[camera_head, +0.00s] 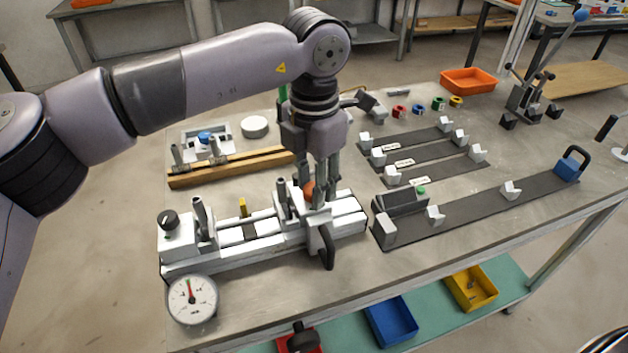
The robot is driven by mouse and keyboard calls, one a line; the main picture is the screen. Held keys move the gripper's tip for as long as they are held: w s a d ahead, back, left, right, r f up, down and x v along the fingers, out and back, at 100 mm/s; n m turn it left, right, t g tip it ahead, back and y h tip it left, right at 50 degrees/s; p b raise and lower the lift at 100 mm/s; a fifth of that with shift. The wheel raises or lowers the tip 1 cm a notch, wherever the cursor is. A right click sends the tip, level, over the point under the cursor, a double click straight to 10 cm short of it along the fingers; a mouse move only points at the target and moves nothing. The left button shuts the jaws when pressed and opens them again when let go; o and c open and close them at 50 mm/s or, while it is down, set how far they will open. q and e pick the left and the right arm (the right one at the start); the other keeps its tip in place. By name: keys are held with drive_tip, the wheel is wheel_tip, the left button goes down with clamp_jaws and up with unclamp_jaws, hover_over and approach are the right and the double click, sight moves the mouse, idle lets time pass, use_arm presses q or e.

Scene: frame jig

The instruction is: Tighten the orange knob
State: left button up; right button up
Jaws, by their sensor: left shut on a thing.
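The orange knob (308,190) sits on the right part of the white frame jig (345,222), near the front of the bench. My left gripper (318,196) points straight down over it, with its fingers closed around the knob. The fingers hide most of the knob, so only a small orange patch shows. A black lever handle (326,247) hangs at the jig's front, just below the gripper.
A round dial gauge (192,299) stands at the jig's front left corner. Upright posts rise left of my gripper. Dark rails with white blocks (480,210) lie to the right. An orange tray (467,81) is at the back. Bare bench shows along the front edge.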

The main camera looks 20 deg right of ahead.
use_arm(q)
drive_tip(key=o, duration=1.1)
drive_tip(key=shift+o, duration=0.2)
wheel_tip(320, 180, up, 12)
